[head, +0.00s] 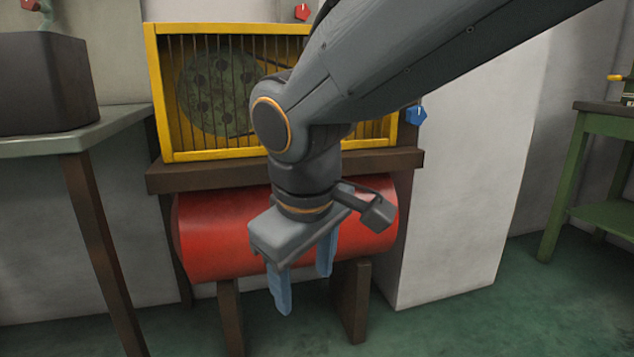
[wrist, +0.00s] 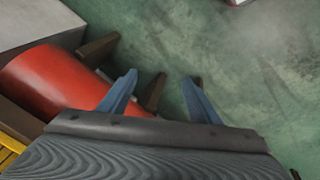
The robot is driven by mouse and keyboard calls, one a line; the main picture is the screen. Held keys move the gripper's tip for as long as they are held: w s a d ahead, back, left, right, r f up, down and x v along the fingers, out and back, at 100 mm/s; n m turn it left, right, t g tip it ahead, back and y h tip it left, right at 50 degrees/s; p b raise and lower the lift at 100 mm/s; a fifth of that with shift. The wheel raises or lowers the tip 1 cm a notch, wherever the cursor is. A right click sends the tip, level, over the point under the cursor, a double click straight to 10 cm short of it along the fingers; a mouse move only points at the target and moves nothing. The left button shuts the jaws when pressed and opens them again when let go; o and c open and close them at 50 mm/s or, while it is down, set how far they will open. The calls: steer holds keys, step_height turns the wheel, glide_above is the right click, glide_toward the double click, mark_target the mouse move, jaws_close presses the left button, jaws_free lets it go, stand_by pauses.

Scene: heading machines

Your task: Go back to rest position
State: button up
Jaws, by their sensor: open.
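My gripper (head: 305,285) hangs from my arm in the middle of the head view, its two blue fingers pointing down. The fingers are apart with nothing between them. In the head view it is in front of the red cylinder tank (head: 225,235). The wrist view shows the open fingers (wrist: 160,85) over the green floor, with the red tank (wrist: 55,80) to their left. My arm comes in from the upper right and hides part of the tank and of the yellow-framed cage (head: 165,90) above it.
A grey table (head: 30,148) with a dark box (head: 45,85) stands at left. A white block (head: 465,190) is right of the tank. A green bench (head: 600,125) stands at far right. Dark wooden legs (head: 355,300) support the tank. The green floor (head: 500,315) is clear at front right.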

steer(key=s+f+m+g+y, duration=0.1)
steer(key=s+f+m+g, duration=0.1)
steer(key=s+f, duration=0.3)
steer(key=s+f+m+g, duration=0.1)
steer(key=s+f+g, duration=0.1)
steer(key=s, duration=0.5)
steer(key=d+r+m+p, duration=0.2)
steer(key=d+r+p, duration=0.5)
steer(key=p, duration=0.5)
steer(key=d+r+m+h+p, duration=0.1)
steer(key=d+r+m+p, duration=0.1)
steer(key=d+r+p, duration=0.5)
steer(key=d+r+m+p, duration=0.2)
steer(key=d+r+p, duration=0.5)
steer(key=r+p, duration=0.8)
steer(key=p, duration=0.4)
steer(key=shift+w+m, duration=0.2)
steer(key=shift+m, duration=0.2)
